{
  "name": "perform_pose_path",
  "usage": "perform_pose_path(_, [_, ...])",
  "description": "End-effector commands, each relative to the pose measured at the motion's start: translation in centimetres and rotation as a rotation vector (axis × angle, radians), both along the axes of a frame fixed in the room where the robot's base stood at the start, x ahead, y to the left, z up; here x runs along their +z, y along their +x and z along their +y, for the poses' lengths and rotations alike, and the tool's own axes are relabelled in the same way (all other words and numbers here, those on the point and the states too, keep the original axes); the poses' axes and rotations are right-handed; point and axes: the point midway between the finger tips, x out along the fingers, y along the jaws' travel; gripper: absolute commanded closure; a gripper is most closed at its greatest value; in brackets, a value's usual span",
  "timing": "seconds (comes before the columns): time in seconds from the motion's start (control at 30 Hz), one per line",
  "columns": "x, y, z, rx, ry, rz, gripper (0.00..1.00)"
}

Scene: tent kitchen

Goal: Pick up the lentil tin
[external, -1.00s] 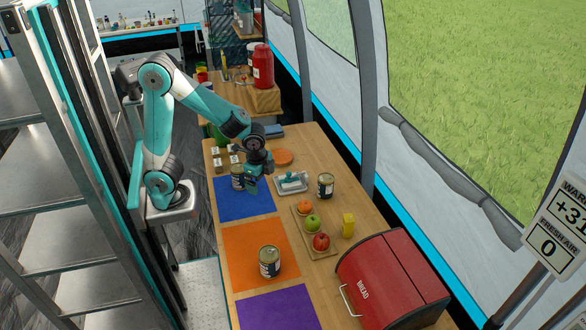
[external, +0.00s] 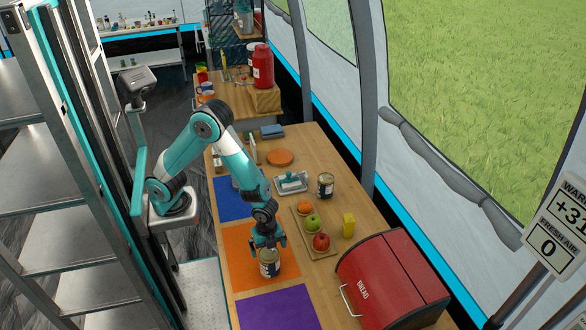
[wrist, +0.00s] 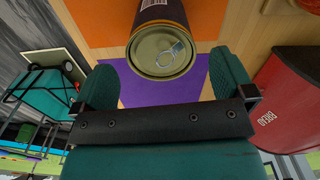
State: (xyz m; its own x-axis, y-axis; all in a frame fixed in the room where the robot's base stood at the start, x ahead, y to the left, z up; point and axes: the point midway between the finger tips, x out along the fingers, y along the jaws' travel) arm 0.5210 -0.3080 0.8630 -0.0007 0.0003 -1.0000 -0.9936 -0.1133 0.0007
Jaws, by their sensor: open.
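A tin (external: 269,265) with a dark label and a pull-ring lid stands upright on the orange mat (external: 237,265). I cannot read its label, so I cannot tell whether it is the lentil tin. My gripper (external: 267,242) is open right at its top, on the far side of it. In the wrist view the tin (wrist: 163,45) shows its lid just beyond and between the two open fingers (wrist: 166,78); no grip on it shows. Another tin (external: 325,185) stands at the right by the table's window edge. A third tin on the blue mat (external: 230,207) is mostly hidden by my arm.
A red bread box (external: 393,280) stands at the front right. The purple mat (external: 280,310) in front is empty. A butter dish (external: 291,183) is farther back.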

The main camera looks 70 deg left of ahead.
Motion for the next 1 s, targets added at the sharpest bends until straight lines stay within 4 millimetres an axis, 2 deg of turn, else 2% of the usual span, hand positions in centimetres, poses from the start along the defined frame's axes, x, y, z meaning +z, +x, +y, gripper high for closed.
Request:
perform_pose_path(0.13, [-1.2, 0.0, 0.1, 0.001, 0.002, 0.002, 0.0])
perform_pose_path(0.4, [-5.0, 0.0, 0.2, 0.001, 0.002, 0.001, 0.0])
perform_pose_path(0.67, [-5.4, 0.1, 0.2, 0.001, -0.001, -0.001, 0.0])
perform_pose_path(0.7, [-5.4, 0.1, 0.2, 0.001, -0.001, -0.001, 0.02])
perform_pose_path(0.93, [-5.4, 0.0, 0.2, 0.001, 0.0, -0.001, 0.55])
perform_pose_path(0.97, [-5.4, 0.0, 0.2, 0.001, 0.0, -0.001, 0.61])
perform_pose_path(1.0, [-5.4, 0.1, 0.1, 0.001, -0.001, -0.002, 0.61])
